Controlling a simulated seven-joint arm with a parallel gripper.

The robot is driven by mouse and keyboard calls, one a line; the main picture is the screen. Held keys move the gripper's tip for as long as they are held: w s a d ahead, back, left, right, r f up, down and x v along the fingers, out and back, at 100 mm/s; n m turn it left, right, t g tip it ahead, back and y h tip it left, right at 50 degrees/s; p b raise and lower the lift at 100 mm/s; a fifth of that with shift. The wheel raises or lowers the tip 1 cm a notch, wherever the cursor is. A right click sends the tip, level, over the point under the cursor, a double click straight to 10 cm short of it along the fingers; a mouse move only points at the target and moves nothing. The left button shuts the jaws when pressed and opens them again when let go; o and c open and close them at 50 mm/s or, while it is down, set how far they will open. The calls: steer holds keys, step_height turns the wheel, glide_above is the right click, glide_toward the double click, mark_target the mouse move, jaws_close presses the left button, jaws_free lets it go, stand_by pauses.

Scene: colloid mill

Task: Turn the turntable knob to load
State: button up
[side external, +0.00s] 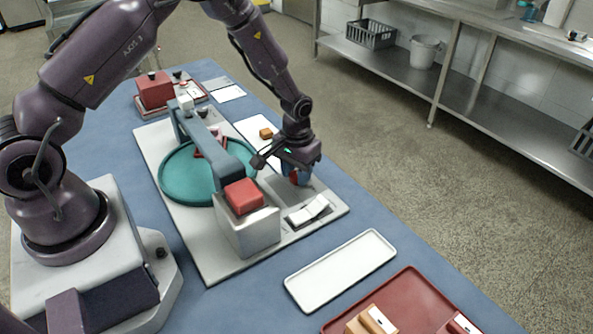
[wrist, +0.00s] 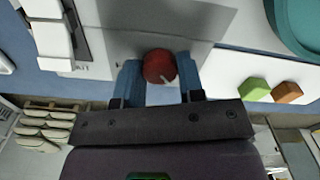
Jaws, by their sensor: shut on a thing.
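The red round knob (wrist: 159,66) sits on a grey plate on the white board, with a short white pointer line toward the lower right in the wrist view. My gripper (wrist: 158,70) has its two blue fingers on either side of the knob, shut on it. In the side external view my gripper (side external: 297,178) points down at the board's right part, and the knob is mostly hidden behind the fingers. The teal turntable (side external: 185,182) lies left of my gripper. Lettering near the knob is partly covered and unreadable.
A grey beam with a red block (side external: 243,196) on a metal box crosses the turntable. White rocker switches (side external: 308,209) lie just in front of my gripper. A white tray (side external: 340,270) and a red tray (side external: 412,300) are nearer the camera. Orange (wrist: 287,92) and green (wrist: 254,89) blocks lie nearby.

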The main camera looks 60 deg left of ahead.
mark_target(296, 174)
steer(key=m, duration=0.4)
steer(key=shift+m, duration=2.2)
steer(key=o, duration=0.9)
step_height(296, 174, up, 13)
